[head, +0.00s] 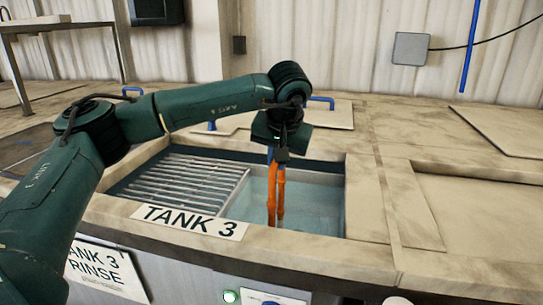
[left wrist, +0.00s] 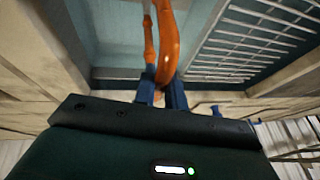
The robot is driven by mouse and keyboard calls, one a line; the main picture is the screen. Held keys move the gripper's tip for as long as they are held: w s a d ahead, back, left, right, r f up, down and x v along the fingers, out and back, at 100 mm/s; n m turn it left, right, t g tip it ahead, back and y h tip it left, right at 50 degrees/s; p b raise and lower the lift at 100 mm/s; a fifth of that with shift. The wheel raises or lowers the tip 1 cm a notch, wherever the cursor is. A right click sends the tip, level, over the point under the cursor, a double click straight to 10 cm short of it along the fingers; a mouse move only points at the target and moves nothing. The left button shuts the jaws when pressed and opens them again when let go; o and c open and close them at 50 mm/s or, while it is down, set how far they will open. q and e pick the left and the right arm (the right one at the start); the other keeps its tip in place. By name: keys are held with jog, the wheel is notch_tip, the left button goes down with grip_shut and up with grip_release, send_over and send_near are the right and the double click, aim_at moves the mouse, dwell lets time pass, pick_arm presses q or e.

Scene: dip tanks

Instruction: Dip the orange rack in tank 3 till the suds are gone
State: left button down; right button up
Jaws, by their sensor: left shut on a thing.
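My left gripper (head: 278,157) points down over tank 3 (head: 188,221) and is shut on the upper part of the orange rack (head: 276,195). The rack hangs upright between the blue fingers, within the tank's opening. It also shows in the left wrist view (left wrist: 167,45). Only its narrow orange upper part shows; its lower part is hidden by the tank's front edge or under the water. Pale blue-green water (head: 315,205) fills the right side of the tank. I see no suds on the visible water or rack. My right gripper is not in view.
A slatted metal drain grate (head: 185,183) covers the tank's left side. Closed lids lie on the worktop to the right (head: 475,205). Blue handles (head: 322,101) stand behind the tank. A sign (head: 105,268) reading "TANK 3 RINSE" is on the front.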

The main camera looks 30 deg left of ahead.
pick_arm(q)
jog(key=shift+w+d+r, duration=0.1)
jog(key=shift+d+r, duration=0.1)
notch_tip(320, 180, up, 8)
jog(key=p, duration=0.6)
jog(key=shift+r, duration=0.25)
notch_tip(320, 180, up, 14)
jog(key=shift+f, duration=0.25)
dwell(0.8)
